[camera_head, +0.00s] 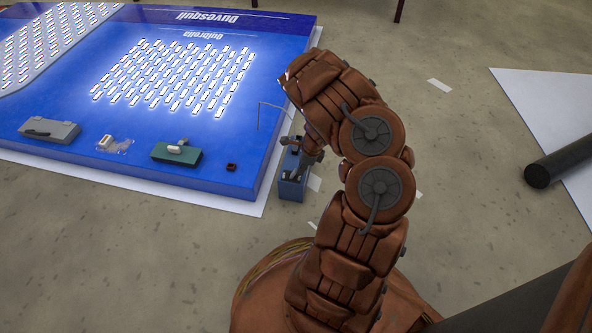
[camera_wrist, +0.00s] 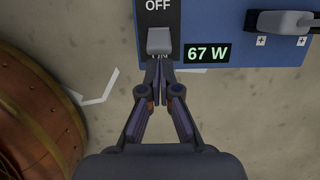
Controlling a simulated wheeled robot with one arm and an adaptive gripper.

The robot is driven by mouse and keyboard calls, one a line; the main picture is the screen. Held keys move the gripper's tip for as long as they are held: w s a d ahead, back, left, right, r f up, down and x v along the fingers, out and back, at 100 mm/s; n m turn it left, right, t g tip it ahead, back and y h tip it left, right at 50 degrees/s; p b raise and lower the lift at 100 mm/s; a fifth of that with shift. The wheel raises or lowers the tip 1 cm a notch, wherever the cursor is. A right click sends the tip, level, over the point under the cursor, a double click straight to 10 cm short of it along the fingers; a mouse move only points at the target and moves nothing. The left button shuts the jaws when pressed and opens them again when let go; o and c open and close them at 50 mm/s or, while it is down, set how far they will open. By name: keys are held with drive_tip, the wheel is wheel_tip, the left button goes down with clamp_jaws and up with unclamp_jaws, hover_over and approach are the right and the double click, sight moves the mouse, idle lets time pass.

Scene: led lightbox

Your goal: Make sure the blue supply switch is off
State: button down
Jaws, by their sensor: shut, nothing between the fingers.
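The blue supply box (camera_head: 291,187) stands on the floor just right of the lightbox, partly behind my arm. In the wrist view, its blue top (camera_wrist: 222,30) fills the upper part. A black plate (camera_wrist: 146,20) there reads OFF at the far end, with ON partly covered at the near end. A grey switch lever (camera_wrist: 158,38) sits between the labels, its near end close to ON. A lit display (camera_wrist: 207,53) reads 67 W. My gripper (camera_wrist: 160,72) is shut and empty, its tips at the lever's near end; whether they touch is unclear. It shows in the head view (camera_head: 294,172).
A grey handle (camera_wrist: 285,22) is on the box's right part. The blue lightbox (camera_head: 100,105) has lit white LEDs. Along its near edge are a grey unit (camera_head: 60,131), a white switch (camera_head: 105,141) and a green unit (camera_head: 176,154). A dark roll (camera_head: 560,160) lies right.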

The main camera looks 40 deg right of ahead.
drive_tip(key=shift+w+a, duration=0.35)
drive_tip(key=shift+w, duration=0.15)
drive_tip(key=shift+s+d+f, duration=0.1)
drive_tip(key=shift+s, duration=0.05)
drive_tip(key=shift+s+d+b, duration=0.1)
drive_tip(key=shift+b, duration=0.3)
drive_tip(key=shift+s+d, duration=0.15)
drive_tip(key=shift+s, duration=0.1)
drive_tip(key=w+a+p+v, duration=0.1)
drive_tip(key=v, duration=0.6)
drive_tip(key=shift+w, duration=0.15)
idle(0.4)
